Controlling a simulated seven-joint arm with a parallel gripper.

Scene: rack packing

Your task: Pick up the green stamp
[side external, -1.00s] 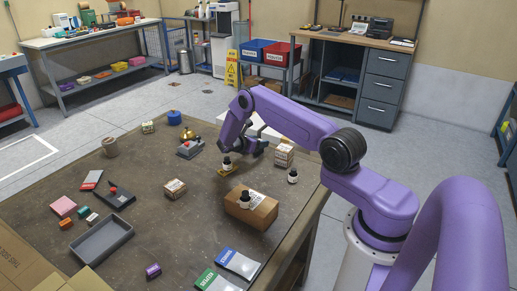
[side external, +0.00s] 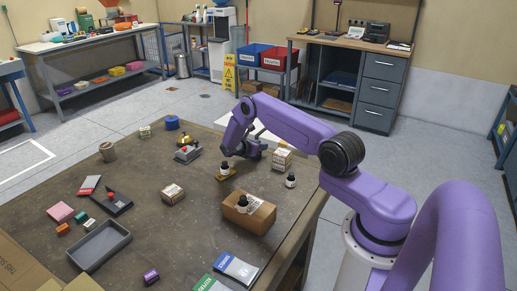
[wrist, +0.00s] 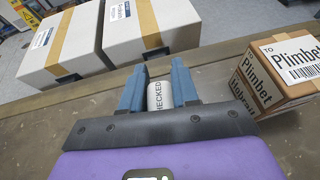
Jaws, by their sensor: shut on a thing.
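My gripper (side external: 258,150) is low over the far right part of the brown table in the side view, beside a small labelled box. In the wrist view my gripper (wrist: 160,92) has its two blue-grey fingers on either side of a white cylinder (wrist: 159,97) marked "CHECKED", and is shut on it. No green shows on this piece, and I cannot tell whether it is the green stamp. In the side view the held piece is hidden or too small to make out.
A labelled box (wrist: 285,72) stands close right of my fingers; two taped boxes (wrist: 65,48) lie beyond.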

